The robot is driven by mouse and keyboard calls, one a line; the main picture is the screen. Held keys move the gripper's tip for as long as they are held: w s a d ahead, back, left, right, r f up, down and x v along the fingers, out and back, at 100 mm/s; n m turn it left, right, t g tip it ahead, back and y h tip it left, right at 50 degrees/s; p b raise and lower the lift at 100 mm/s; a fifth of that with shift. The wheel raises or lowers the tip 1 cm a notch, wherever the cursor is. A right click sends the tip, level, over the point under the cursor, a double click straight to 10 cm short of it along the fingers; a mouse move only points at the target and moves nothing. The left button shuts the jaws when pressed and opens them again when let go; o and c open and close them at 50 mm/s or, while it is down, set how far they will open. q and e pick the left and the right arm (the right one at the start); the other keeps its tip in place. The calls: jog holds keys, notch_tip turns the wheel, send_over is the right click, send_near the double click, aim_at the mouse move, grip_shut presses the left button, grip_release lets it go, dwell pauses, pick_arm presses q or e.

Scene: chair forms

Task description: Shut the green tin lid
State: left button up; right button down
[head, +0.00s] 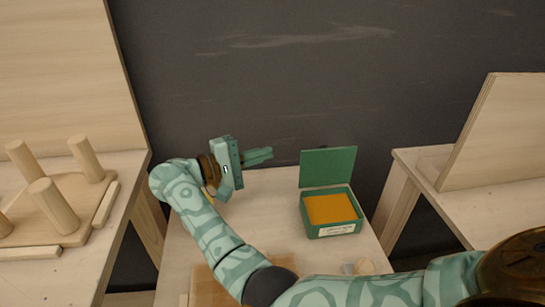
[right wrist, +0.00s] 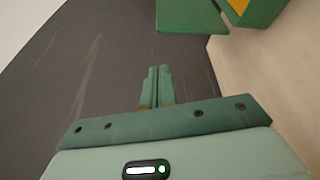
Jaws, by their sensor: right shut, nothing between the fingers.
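A green tin (head: 332,228) with a pale label on its front stands on the small wooden table, with an orange block (head: 330,208) inside. Its green lid (head: 328,167) is open and stands up from the tin's back edge. In the right wrist view the lid (right wrist: 188,14) shows at the top, with part of the tin (right wrist: 258,10) to its right. My right gripper (head: 259,156) is shut and empty, left of the lid and apart from it, over the table's back edge. Its fingers (right wrist: 157,87) show together in the right wrist view. My left gripper is not in view.
The small wooden table (head: 281,220) has free room left of the tin. A bench with upright wooden pegs (head: 53,204) stands at left. Another bench with an upright panel (head: 500,130) stands at right. A dark wall is behind.

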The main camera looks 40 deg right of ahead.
aim_at(311, 150)
pick_arm(q)
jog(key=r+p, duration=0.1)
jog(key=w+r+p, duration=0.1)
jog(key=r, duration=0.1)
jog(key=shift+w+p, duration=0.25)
jog(key=shift+p, duration=0.15)
pick_arm(e)
jog(key=s+d+f, duration=0.1)
jog(key=d, duration=0.3)
jog(key=s+d+m, duration=0.1)
jog(key=d, duration=0.3)
jog(key=d+f+m+t, duration=0.1)
jog(key=d, duration=0.4)
jog(key=shift+s+f, duration=0.35)
jog(key=shift+s, duration=0.05)
